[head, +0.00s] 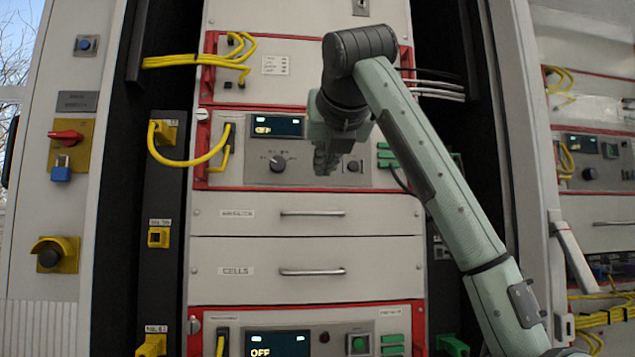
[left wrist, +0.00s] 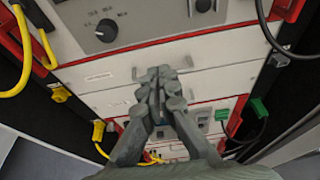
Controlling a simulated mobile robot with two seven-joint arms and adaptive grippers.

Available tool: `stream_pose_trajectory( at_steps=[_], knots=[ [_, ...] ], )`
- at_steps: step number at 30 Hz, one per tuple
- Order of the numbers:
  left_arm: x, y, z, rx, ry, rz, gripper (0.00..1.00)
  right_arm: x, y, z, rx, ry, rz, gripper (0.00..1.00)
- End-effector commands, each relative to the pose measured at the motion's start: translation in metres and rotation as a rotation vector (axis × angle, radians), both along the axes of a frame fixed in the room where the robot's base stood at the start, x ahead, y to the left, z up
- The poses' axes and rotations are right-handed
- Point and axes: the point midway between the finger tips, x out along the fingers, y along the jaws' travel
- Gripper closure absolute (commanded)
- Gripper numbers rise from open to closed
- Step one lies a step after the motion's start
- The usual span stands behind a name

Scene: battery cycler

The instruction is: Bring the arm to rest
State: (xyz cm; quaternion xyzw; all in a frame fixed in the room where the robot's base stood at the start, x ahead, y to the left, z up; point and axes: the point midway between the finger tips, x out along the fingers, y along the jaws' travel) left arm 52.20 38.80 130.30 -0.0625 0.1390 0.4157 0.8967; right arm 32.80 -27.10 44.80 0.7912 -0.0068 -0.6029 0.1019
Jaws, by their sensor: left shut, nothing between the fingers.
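My left arm reaches up in the head view and bends over at the top. Its gripper (head: 327,160) hangs in front of the upper cycler unit, beside the round selector knob (head: 278,163). In the left wrist view the two fingers (left wrist: 158,92) are together, with nothing between them. They stand in front of the drawer fronts, and no contact with the cabinet can be made out. My right gripper is not in view.
The upper unit has a display (head: 277,125) reading OFF and yellow cables (head: 190,162) at its left. Below are two drawers with handles (head: 312,212), then another unit with an OFF display (head: 279,345). A red switch with a blue padlock (head: 61,173) is at the left.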

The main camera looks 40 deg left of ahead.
Motion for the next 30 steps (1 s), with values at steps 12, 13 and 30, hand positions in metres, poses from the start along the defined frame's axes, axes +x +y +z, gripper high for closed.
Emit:
stream_pose_trajectory(
  at_steps=[12,13,30],
  knots=[
    [-0.02,-0.022,0.01,0.0,-0.002,0.002,1.0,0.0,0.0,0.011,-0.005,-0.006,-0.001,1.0],
    [-0.02,-0.022,0.01,0.0,-0.002,0.002,1.0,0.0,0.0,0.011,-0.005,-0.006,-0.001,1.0],
    [-0.004,0.04,-0.038,0.999,0.355,0.658,1.0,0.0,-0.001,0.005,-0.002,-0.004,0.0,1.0]
  ],
)
